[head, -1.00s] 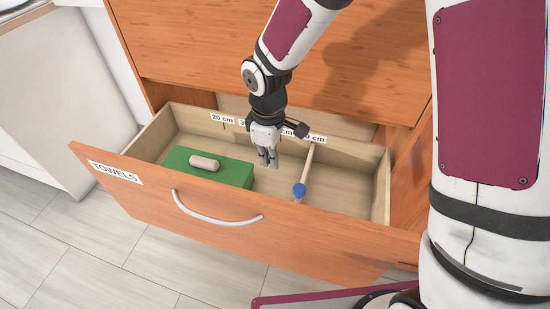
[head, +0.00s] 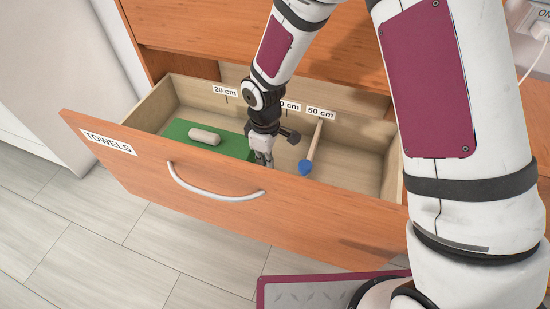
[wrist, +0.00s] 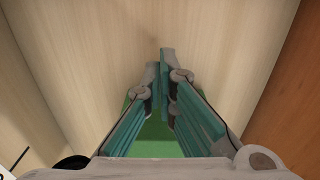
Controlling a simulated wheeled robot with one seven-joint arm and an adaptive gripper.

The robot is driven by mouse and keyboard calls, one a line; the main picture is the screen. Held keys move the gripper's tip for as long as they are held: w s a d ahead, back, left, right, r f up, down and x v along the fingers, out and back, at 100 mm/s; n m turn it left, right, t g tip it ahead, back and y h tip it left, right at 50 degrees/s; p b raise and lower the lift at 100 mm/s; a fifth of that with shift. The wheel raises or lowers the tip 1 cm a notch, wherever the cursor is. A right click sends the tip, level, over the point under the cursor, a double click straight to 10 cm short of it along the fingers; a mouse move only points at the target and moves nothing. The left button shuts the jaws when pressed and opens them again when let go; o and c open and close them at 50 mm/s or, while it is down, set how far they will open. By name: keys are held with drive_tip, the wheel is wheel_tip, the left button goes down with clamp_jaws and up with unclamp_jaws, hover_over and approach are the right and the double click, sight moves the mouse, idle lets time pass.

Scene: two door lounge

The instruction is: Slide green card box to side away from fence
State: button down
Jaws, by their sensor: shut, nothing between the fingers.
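The green card box (head: 180,131) lies flat in the left part of the open drawer, with a pale rounded cylinder (head: 205,137) on top. My gripper (head: 264,161) is shut and empty, pointing down inside the drawer by the box's right end. I cannot tell whether it touches the box. The fence (head: 315,138), a thin pale divider with a blue knob (head: 305,168) at its front, stands to the right of my gripper. In the wrist view, my closed fingers (wrist: 160,72) hide part of the green box (wrist: 158,145).
The drawer front (head: 190,190) carries a TOWELS label (head: 108,143) and a curved metal handle (head: 210,190). Distance labels, including 20 cm (head: 225,90) and 50 cm (head: 320,113), line the back wall. The drawer floor right of the fence is clear.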

sight(230, 144)
drive_tip(key=shift+w+a, duration=0.25)
drive_tip(key=shift+a, duration=0.4)
drive_tip(key=w+a, duration=0.1)
drive_tip(key=a, duration=0.1)
drive_tip(key=w+a, duration=0.1)
drive_tip(key=a, duration=0.2)
drive_tip(key=w+a, duration=0.1)
drive_tip(key=a, duration=0.2)
drive_tip(key=shift+a, duration=0.25)
